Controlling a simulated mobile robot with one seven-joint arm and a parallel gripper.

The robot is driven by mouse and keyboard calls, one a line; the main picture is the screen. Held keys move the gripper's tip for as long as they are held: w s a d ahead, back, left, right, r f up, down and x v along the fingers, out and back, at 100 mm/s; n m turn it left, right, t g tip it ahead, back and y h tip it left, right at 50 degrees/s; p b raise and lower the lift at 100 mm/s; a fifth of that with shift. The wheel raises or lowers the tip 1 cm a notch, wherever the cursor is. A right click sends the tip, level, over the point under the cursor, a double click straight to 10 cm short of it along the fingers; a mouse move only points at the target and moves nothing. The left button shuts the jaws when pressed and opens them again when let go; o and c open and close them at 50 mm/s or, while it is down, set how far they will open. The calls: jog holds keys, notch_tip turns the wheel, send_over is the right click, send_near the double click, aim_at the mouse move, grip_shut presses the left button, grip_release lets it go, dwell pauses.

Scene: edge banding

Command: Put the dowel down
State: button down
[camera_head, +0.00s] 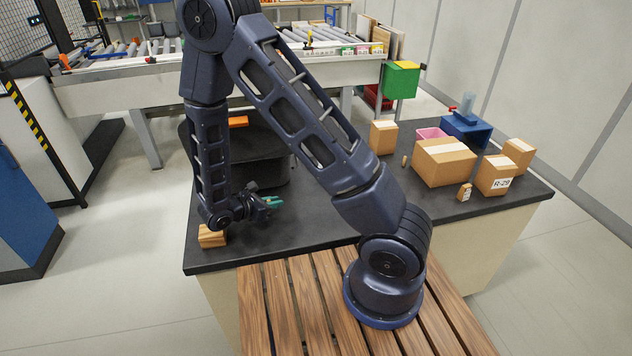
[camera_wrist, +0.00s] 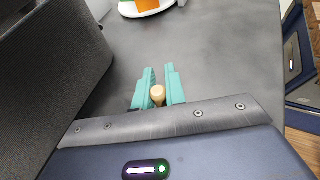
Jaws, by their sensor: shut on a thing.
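The dowel (camera_wrist: 157,94) is a small light-wood peg with a rounded end, seen in the wrist view between the teal fingers. My gripper (camera_wrist: 158,88) is shut on it. In the head view my gripper (camera_head: 272,203) is low over the left part of the dark worktop (camera_head: 320,215), its teal fingers pointing right. The dowel cannot be made out there. I cannot tell whether the dowel touches the worktop.
A dark bulky object (camera_head: 265,170) stands just behind my gripper; its dark textured side (camera_wrist: 50,80) fills the wrist view's left. A wooden block (camera_head: 212,236) lies at the front left. Cardboard boxes (camera_head: 443,162) and a small upright peg (camera_head: 404,160) stand right. The middle worktop is clear.

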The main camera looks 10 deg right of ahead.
jog(key=shift+s+a+r, duration=0.1)
jog(key=shift+r, duration=0.2)
notch_tip(320, 180, up, 39)
jog(key=w+d+m+g, duration=0.2)
jog(key=w+d, duration=0.4)
jog(key=d, duration=0.4)
jog(key=w+d+m+g+h, duration=0.1)
jog(key=w+d+m+g, duration=0.15)
jog(key=w+d, duration=0.6)
jog(key=w+d+m+g, duration=0.2)
jog(key=w+d+g, duration=0.1)
jog(key=d, duration=1)
jog(key=m+g+y, duration=0.1)
jog(key=m+g, duration=0.5)
send_over(449, 147)
jog(key=shift+n, duration=0.25)
notch_tip(449, 147, down, 31)
jog(key=shift+r, duration=0.1)
jog(key=c, duration=1.5)
grip_release()
